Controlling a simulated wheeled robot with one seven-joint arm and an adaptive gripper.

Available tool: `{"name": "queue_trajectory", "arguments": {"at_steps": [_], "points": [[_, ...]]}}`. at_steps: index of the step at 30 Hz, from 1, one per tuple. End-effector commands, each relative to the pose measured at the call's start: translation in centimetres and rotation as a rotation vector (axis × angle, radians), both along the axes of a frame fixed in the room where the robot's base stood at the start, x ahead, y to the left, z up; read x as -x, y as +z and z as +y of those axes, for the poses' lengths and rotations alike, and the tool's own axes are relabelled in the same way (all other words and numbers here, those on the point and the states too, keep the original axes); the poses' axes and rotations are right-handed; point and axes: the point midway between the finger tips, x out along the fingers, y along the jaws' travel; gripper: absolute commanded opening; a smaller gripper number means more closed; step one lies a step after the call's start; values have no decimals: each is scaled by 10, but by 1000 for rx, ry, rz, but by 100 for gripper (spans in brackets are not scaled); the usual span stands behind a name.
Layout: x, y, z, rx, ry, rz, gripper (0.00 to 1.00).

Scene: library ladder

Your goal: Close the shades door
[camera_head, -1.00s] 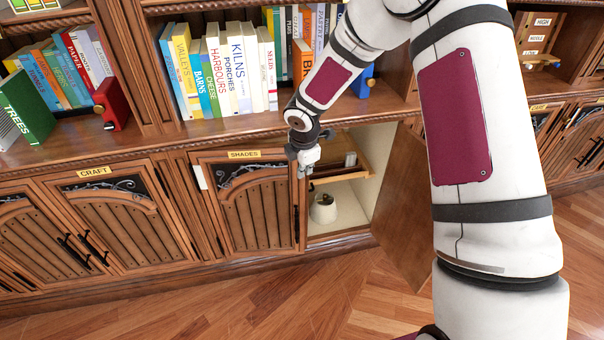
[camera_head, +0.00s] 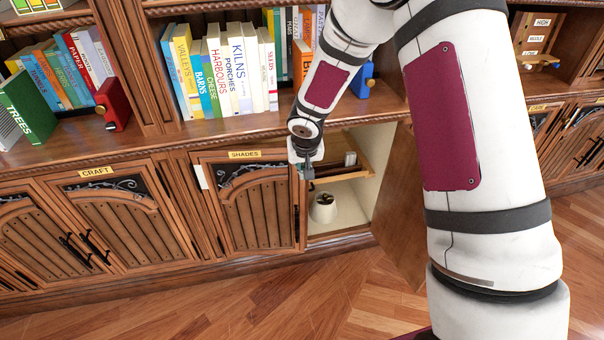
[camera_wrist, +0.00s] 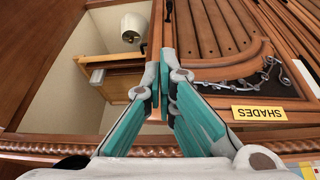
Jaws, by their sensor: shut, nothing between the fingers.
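The door under the SHADES label (camera_head: 244,155) is the brown panelled left door (camera_head: 258,210) of the cabinet. It looks shut or nearly so; I cannot tell if it is flush. The right door (camera_head: 402,205) stands wide open, swung out toward the floor. My gripper (camera_head: 307,172) is shut and empty at the upper right edge of the left door, in front of the opening. In the wrist view, its teal fingers (camera_wrist: 161,85) are together over that door's edge, beside the labelled panel (camera_wrist: 215,35). Contact cannot be told.
Inside the opening are a shelf (camera_head: 345,174) with small items and a pale lampshade (camera_head: 323,208). A counter ledge with books (camera_head: 235,70) runs above. CRAFT doors (camera_head: 120,220) are at left. The wooden floor (camera_head: 250,305) in front is clear.

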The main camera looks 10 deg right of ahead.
Motion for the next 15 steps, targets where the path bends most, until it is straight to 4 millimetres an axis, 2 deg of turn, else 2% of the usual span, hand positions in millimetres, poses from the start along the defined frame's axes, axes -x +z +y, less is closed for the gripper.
{"name": "queue_trajectory", "arguments": {"at_steps": [7, 15], "points": [[-4, -11, -1, -18, -50, -4, 0], [-22, -58, -4, -18, -46, -2, 0]]}}
